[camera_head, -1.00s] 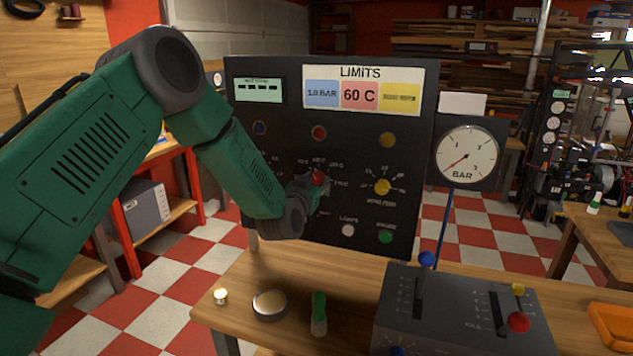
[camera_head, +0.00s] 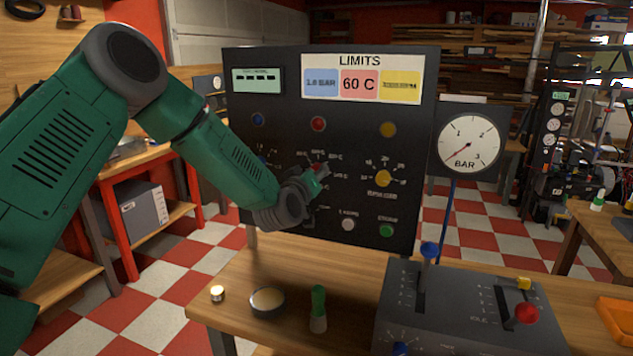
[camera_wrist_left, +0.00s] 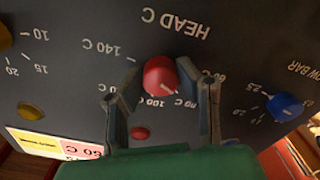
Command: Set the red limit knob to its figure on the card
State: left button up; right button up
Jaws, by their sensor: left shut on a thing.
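The black panel carries the LIMITS card (camera_head: 362,78), whose red field (camera_head: 359,84) reads 60 C. In the left wrist view, which sees the panel upside down, the red limit knob (camera_wrist_left: 160,75) sits under the HEAD C lettering. Its scale shows 60 C, 80 C, 100 C and 140 C; its white mark points down and right, towards the 80 C to 100 C side. My left gripper (camera_head: 318,172) is shut on this knob, one finger on each side. In the head view the gripper hides most of the knob. My right gripper is out of view.
A yellow knob (camera_head: 383,178) is right of the gripper on the panel. The blue knob (camera_wrist_left: 285,106) shows in the wrist view. A red lamp (camera_head: 318,124) sits above the red knob. A lever box (camera_head: 450,310) and a green-capped bottle (camera_head: 318,308) stand on the bench.

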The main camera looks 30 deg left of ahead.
pick_arm(q)
jog(key=shift+a+f+n+b, duration=0.1)
jog(key=shift+f+n+b, duration=0.05)
jog(key=shift+n+b, duration=3)
jog(key=shift+n+p, duration=0.5)
jog(key=shift+n, duration=0.25)
jog(key=o, duration=1.1)
jog(key=shift+s+a, duration=0.1)
